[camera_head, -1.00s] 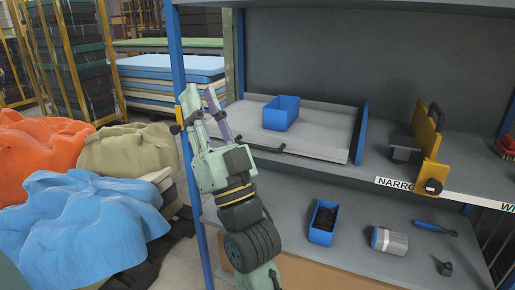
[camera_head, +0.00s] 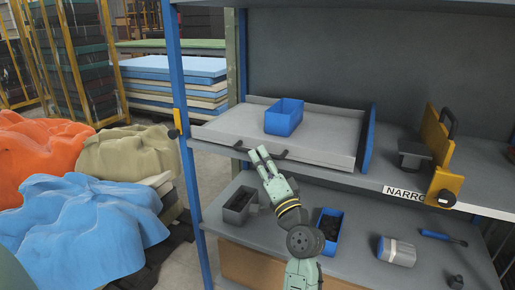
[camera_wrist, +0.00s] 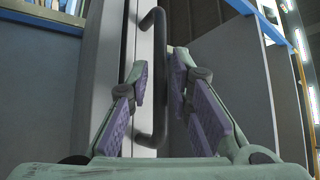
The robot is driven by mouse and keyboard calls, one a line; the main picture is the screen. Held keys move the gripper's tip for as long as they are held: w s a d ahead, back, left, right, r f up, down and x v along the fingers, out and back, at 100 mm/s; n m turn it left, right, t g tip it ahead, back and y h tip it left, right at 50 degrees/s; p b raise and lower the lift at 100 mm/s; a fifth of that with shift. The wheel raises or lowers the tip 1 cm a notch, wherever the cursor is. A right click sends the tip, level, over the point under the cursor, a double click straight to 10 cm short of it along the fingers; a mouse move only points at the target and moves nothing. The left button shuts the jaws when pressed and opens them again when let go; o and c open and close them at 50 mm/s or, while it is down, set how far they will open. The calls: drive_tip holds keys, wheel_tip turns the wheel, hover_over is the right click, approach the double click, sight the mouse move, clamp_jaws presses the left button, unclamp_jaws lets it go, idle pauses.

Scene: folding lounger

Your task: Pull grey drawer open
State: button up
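The grey drawer (camera_head: 325,128) is a shallow tray on the upper shelf, with a dark bar handle (camera_head: 281,155) on its front edge. A blue bin (camera_head: 284,116) sits in it. My gripper (camera_head: 258,152) is in front of the drawer, overlapping the middle of the handle in the head view. In the wrist view the handle (camera_wrist: 159,60) runs upright in the picture, between my two purple-padded fingers (camera_wrist: 160,85). The fingers are apart and open. I cannot tell whether either finger touches the handle.
The shelf below holds a grey bin (camera_head: 239,205), a blue bin with dark contents (camera_head: 329,225) and a grey cylinder (camera_head: 397,251). A yellow fixture (camera_head: 447,165) stands right of the drawer. A blue post (camera_head: 187,150) rises at the left.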

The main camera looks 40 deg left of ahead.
drive_tip(key=shift+x, duration=1.25)
drive_tip(key=shift+c, duration=0.5)
clamp_jaws()
